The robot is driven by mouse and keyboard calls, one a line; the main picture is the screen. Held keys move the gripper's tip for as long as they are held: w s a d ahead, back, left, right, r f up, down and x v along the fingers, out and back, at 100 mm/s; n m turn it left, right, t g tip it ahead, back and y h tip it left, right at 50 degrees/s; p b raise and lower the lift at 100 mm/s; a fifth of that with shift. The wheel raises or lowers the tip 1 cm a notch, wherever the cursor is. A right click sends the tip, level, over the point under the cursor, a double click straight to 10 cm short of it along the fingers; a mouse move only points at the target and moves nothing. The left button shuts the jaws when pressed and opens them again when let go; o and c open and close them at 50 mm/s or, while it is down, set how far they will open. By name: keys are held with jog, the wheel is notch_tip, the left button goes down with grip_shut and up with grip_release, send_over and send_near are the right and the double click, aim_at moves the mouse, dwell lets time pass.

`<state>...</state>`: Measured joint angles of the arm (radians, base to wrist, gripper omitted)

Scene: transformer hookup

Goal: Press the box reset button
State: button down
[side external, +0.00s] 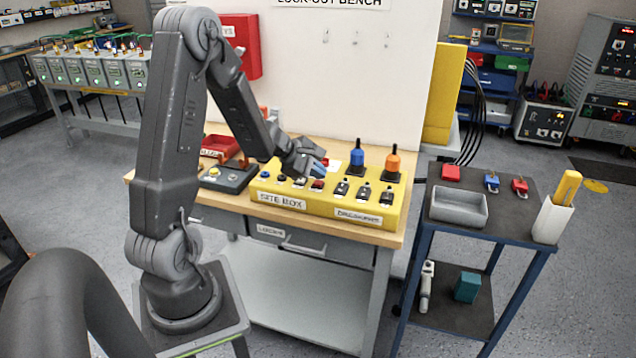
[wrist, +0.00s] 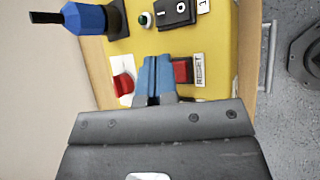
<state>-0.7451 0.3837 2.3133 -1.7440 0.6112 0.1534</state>
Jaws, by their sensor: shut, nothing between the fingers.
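The yellow site box (side external: 275,209) lies on the wooden bench. Its red reset button (side external: 317,185) sits near the front edge. In the wrist view the red reset button (wrist: 183,71) is beside a RESET label (wrist: 199,70). My gripper (side external: 322,168) is over the box, its blue fingers shut and empty. In the wrist view the fingertips (wrist: 154,60) are just left of the reset button and overlap its left side. I cannot tell whether they touch it or the box.
A red part on a white plate (wrist: 123,86) is left of my fingers. An orange connector (side external: 392,162) stands at the box's right. A white panel (side external: 340,80) rises behind.

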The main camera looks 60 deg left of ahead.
aim_at(318, 183)
jog(key=shift+f, duration=0.65)
dwell(0.6)
jog(key=shift+r, duration=0.85)
jog(key=shift+r, duration=2.55)
